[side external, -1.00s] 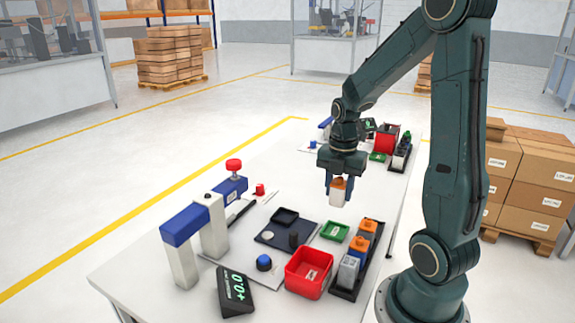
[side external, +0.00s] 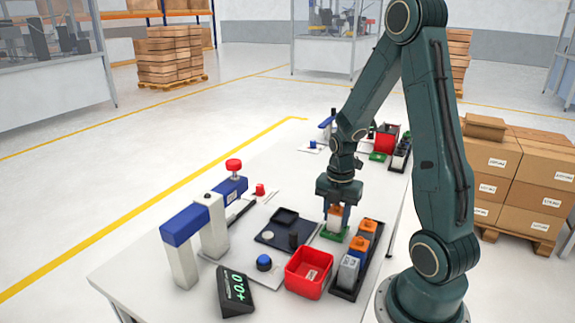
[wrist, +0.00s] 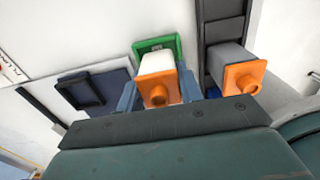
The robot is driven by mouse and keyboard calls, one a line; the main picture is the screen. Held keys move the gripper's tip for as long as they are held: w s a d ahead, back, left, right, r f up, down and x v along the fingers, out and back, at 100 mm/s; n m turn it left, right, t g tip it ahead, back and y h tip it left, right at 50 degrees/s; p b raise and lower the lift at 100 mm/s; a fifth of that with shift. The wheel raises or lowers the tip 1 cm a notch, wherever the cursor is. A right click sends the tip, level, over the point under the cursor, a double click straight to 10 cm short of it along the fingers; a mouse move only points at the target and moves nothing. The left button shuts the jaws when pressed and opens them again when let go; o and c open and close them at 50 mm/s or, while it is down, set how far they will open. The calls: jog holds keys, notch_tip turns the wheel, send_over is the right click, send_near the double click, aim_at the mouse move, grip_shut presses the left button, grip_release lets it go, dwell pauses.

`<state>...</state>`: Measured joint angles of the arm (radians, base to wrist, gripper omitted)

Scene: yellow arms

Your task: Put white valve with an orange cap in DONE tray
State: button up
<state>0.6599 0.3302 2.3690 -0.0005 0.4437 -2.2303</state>
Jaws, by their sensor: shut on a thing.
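The white valve with an orange cap (side external: 335,217) is upright between the fingers of my gripper (side external: 336,210). In the wrist view the orange cap (wrist: 159,90) and the white body (wrist: 156,64) sit between two blue-grey fingers (wrist: 158,92). My gripper is shut on it. The valve is over the small green tray (side external: 329,236), which I take to be the DONE tray; the tray's rim also shows in the wrist view (wrist: 140,47). Whether the valve's base touches the tray floor I cannot tell.
A black rack (side external: 345,294) beside the tray holds orange-capped grey valves (side external: 348,271). A red bin (side external: 308,272) stands in front. A dark fixture plate (side external: 268,238), a blue button (side external: 264,262) and a display reading +0.0 (side external: 237,291) are to the left.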

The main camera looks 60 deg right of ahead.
jog(key=shift+f, duration=0.5)
jog(key=shift+f, duration=0.15)
jog(key=o, duration=1)
jog(key=shift+r, duration=6.15)
jog(key=shift+a+r, duration=0.1)
